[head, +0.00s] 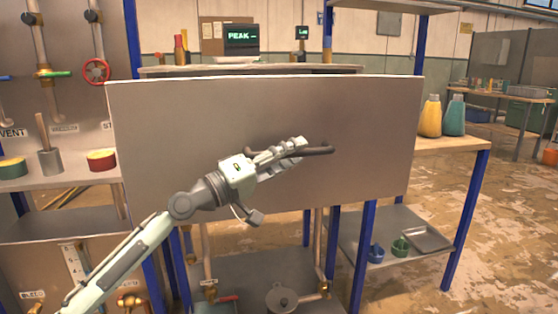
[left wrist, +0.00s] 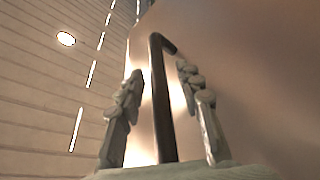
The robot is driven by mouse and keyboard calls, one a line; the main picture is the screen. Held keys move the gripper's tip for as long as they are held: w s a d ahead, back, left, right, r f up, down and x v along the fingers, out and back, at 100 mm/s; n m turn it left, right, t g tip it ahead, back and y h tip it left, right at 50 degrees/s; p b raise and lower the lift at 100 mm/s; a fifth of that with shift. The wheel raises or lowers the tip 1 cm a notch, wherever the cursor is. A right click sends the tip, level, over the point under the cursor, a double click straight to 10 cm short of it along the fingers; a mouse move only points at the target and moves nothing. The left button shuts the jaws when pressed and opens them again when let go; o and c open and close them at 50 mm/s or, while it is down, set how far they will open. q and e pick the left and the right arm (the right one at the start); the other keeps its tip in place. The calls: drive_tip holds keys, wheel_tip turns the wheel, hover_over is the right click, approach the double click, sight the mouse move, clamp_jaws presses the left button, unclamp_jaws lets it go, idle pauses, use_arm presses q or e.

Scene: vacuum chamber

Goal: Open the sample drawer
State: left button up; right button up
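The sample drawer's front is a large flat grey panel (head: 190,120) filling the middle of the head view, and it also shows in the left wrist view (left wrist: 260,90). A dark bar handle (head: 318,150) is mounted across it, right of the panel's middle. My left gripper (head: 294,147) is at the handle's left part. In the left wrist view the handle (left wrist: 160,100) runs between the two spread fingers, with a visible gap on each side. The left gripper is open around the handle. My right gripper is out of view. How far the drawer is pulled out cannot be told.
A shelf with valves and a red handwheel (head: 96,71) stands at left. A side table with a yellow bottle (head: 430,117) and a teal bottle (head: 454,116) is at right. A lower shelf holds a grey tray (head: 428,240).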

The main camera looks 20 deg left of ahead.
use_arm(q)
drive_tip(key=v, duration=1.1)
drive_tip(key=shift+s+a, duration=0.25)
drive_tip(key=s+d+f+m+g+y, duration=0.1)
drive_tip(key=s+f+g+y, duration=0.1)
drive_tip(key=f, duration=0.9)
drive_tip(key=s+d+f+m+g+y, duration=0.1)
drive_tip(key=s+f+g+y, duration=0.1)
drive_tip(key=f, duration=0.8)
drive_tip(key=s+d+f+m+g+y, duration=0.1)
drive_tip(key=s+f+m+g+y, duration=0.15)
drive_tip(key=f, duration=0.85)
drive_tip(key=s+a+f+g+y, duration=0.2)
drive_tip(key=s+f+g+y, duration=0.1)
drive_tip(key=s+f, duration=0.6)
drive_tip(key=s+a+f+m+g+y, duration=0.1)
drive_tip(key=s+f+g+y, duration=0.3)
drive_tip(key=s+f, duration=0.5)
drive_tip(key=shift+a+f, duration=0.4)
drive_tip(key=shift+a, duration=0.3)
drive_tip(key=shift+m, duration=0.25)
